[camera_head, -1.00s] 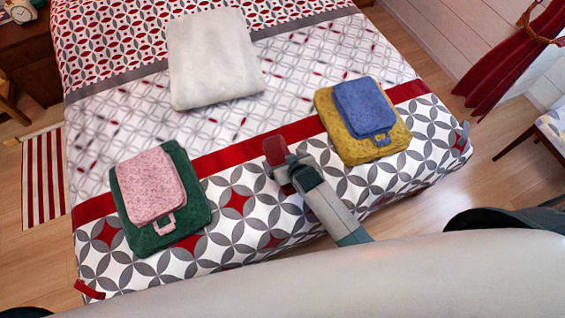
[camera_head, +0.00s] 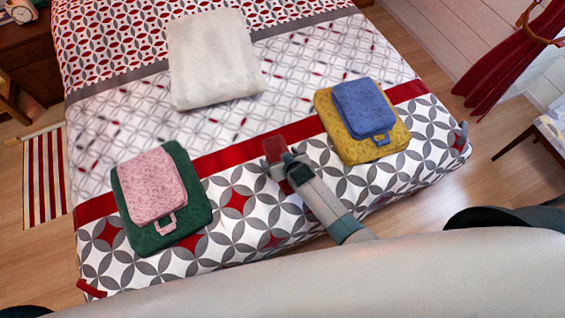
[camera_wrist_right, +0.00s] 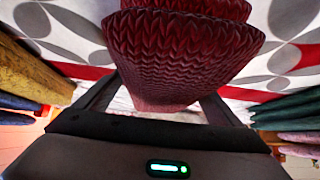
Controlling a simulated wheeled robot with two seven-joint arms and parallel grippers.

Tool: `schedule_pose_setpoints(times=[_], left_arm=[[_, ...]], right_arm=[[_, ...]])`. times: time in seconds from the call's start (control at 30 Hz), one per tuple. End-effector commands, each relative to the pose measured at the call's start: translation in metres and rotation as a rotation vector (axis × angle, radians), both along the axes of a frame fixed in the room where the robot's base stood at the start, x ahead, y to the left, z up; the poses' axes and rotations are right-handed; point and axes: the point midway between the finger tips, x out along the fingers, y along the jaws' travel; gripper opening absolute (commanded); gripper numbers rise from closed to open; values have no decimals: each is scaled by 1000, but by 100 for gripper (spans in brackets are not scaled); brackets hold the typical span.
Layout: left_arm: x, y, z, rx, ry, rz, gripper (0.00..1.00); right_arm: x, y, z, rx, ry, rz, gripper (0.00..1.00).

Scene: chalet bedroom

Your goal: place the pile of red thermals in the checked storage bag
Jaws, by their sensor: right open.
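The pile of red thermals (camera_head: 274,146) is a small dark red bundle on the bed's front part, between the two coloured piles. In the right wrist view the pile (camera_wrist_right: 180,55) is ribbed and folded and fills the top middle. My right gripper (camera_head: 284,163) is at the pile's near side, partly covering it. Its open fingers (camera_wrist_right: 155,100) show on either side of the pile's near end in the wrist view; contact cannot be told. I cannot make out a checked storage bag in either view. My left gripper is not in view.
A green pile (camera_head: 190,230) with a pink piece (camera_head: 152,187) on top lies left on the bed. A yellow pile (camera_head: 340,140) with a blue piece (camera_head: 362,107) lies right. A white folded blanket (camera_head: 212,60) lies farther back. The patterned bed cover (camera_head: 130,120) is otherwise clear.

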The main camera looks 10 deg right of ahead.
Motion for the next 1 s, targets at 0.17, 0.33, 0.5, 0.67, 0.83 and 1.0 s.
schedule_pose_setpoints(times=[0.17,0.33,0.5,0.67,0.83,1.0], left_arm=[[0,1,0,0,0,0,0],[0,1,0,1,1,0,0],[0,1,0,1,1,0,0],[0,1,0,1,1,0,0],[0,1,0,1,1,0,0],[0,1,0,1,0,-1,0]], right_arm=[[2,0,-3,0,1,0,88],[2,0,-3,0,0,0,88],[2,0,-3,0,1,0,88],[2,0,-3,0,1,0,67],[3,1,-2,0,-2,0,31],[3,1,-2,0,-2,0,26]])
